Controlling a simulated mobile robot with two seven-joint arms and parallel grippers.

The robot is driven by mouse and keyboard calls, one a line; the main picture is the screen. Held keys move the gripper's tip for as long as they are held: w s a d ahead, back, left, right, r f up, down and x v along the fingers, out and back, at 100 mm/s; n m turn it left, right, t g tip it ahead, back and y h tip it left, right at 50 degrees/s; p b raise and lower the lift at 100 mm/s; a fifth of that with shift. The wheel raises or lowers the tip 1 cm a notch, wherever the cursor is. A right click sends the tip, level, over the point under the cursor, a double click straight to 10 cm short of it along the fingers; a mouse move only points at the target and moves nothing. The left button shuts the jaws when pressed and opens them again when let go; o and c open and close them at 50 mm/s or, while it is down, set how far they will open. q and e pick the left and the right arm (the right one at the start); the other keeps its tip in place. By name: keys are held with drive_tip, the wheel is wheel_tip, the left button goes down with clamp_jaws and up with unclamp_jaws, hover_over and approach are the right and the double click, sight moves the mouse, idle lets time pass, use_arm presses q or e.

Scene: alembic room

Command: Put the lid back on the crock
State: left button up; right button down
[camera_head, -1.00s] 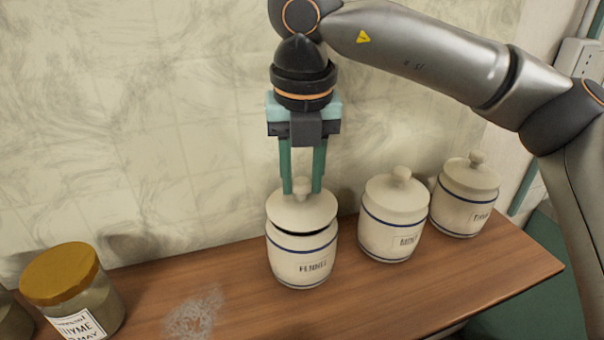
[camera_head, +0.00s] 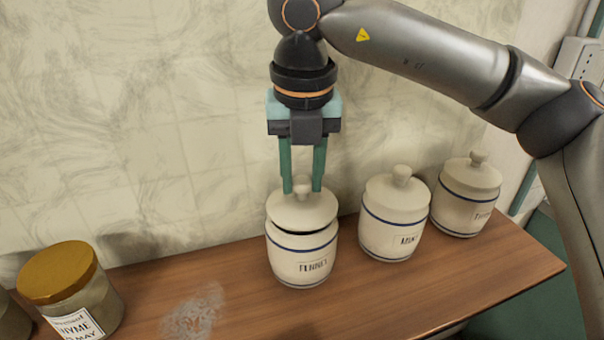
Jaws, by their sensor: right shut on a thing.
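The crock (camera_head: 302,262), cream with blue bands and a label that seems to read FENNEL, stands upright on the wooden shelf. My left gripper is not in view.
A lidded MINT crock (camera_head: 394,222) stands close on the right, and another lidded crock (camera_head: 465,200) beyond it. A THYME jar (camera_head: 70,290) with a yellow-brown lid stands at the left. A whitish patch (camera_head: 192,314) marks the otherwise clear wooden shelf (camera_head: 420,300). The wall is close behind.

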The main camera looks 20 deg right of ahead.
drive_tip(key=shift+f+b, duration=0.6)
drive_tip(key=shift+b, duration=0.1)
idle(1.1)
idle(0.4)
drive_tip(key=shift+c, duration=2.4)
unclamp_jaws()
drive_tip(key=shift+f+b, duration=0.6)
drive_tip(key=shift+f, duration=0.05)
drive_tip(key=shift+r, duration=0.1)
drive_tip(key=shift+r+p, duration=0.45)
drive_tip(key=shift+r, duration=0.1)
drive_tip(key=shift+o, duration=0.4)
